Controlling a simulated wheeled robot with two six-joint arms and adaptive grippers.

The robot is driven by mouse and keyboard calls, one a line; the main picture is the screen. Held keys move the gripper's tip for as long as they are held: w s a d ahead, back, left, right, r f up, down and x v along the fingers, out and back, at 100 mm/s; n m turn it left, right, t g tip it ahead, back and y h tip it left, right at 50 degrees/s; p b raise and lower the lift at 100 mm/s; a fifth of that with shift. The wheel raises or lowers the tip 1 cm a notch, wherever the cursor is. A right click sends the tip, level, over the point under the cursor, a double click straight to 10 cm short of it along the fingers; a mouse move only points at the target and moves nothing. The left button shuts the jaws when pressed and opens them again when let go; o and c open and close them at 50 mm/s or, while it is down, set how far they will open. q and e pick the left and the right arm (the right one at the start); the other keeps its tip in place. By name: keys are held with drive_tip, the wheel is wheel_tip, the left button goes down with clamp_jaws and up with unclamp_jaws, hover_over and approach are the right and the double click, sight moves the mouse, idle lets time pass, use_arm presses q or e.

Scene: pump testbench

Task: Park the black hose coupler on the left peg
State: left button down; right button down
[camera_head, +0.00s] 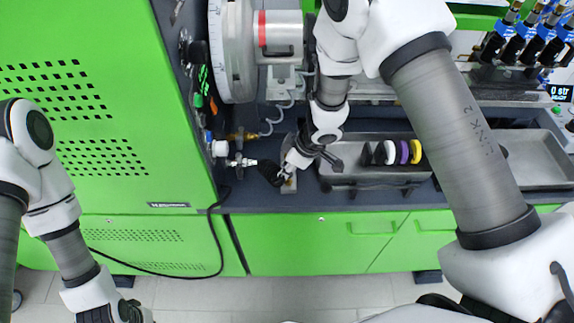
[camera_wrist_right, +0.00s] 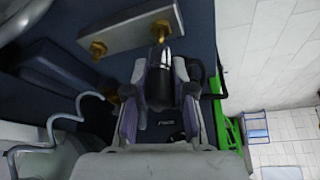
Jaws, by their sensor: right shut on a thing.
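The black hose coupler (camera_wrist_right: 160,82) is between the fingers of my right gripper (camera_wrist_right: 160,95) in the right wrist view. Its silver end points up the picture towards a peg plate (camera_wrist_right: 128,34) with two brass pegs, near the right-hand peg (camera_wrist_right: 160,29) in that picture. I cannot tell whether it touches that peg. The other brass peg (camera_wrist_right: 98,48) is bare.
A grey tray (camera_head: 350,150) with black, white, purple and yellow discs lies to the right.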

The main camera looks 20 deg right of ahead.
drive_tip(key=shift+w+f, duration=0.1)
idle(0.6)
drive_tip(key=shift+f+p, duration=0.1)
drive_tip(key=shift+p, duration=0.35)
drive_tip(key=shift+f, duration=0.3)
idle(0.5)
drive_tip(key=shift+f+b, duration=0.3)
drive_tip(key=shift+f, duration=0.1)
drive_tip(key=shift+f, duration=0.15)
drive_tip(key=shift+f, duration=0.3)
idle(0.5)
